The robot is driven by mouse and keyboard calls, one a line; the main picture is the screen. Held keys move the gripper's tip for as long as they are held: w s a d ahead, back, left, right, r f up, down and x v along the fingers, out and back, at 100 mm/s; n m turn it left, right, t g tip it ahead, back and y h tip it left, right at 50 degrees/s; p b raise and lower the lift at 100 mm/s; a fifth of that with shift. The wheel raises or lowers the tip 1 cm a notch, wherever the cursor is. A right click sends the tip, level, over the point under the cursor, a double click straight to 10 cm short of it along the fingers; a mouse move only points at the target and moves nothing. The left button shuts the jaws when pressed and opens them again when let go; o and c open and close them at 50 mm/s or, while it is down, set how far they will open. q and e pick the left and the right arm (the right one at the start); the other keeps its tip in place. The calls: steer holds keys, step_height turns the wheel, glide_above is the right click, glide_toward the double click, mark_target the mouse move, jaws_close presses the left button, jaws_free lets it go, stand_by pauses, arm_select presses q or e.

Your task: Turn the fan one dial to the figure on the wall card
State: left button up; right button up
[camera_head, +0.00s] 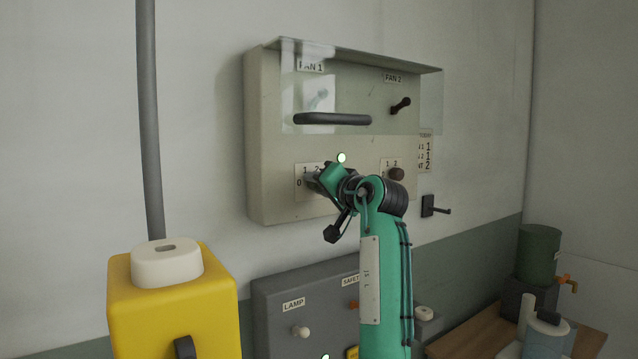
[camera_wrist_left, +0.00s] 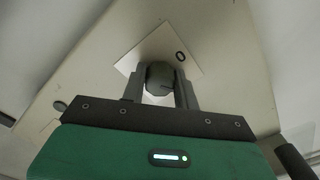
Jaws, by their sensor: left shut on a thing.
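The fan one dial (camera_wrist_left: 159,78) is a dark round knob on a pale plate (camera_head: 303,170) low on the wall panel, under the FAN 1 label (camera_head: 310,66). My left gripper (camera_head: 318,181) is shut on this dial, with one finger on each side in the left wrist view (camera_wrist_left: 160,88). In the head view the gripper hides the dial and part of its scale, so I cannot tell its setting. A 0 shows on the plate in the wrist view. The wall card (camera_head: 426,152) shows figures 1, 1 and 2; its left side is hidden. My right gripper is not in view.
A clear cover (camera_head: 350,95) with a dark handle (camera_head: 332,119) spans the upper panel, over the fan switches. The fan two dial (camera_head: 396,174) is right of my gripper. A grey LAMP box (camera_head: 275,300) and yellow box (camera_head: 170,300) stand below.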

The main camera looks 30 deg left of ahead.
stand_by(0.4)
arm_select(q)
steer(key=o, duration=1)
steer(key=shift+c, duration=0.2)
steer(key=b+v, duration=0.5)
steer(key=v, duration=0.8)
steer(key=shift+d, duration=0.35)
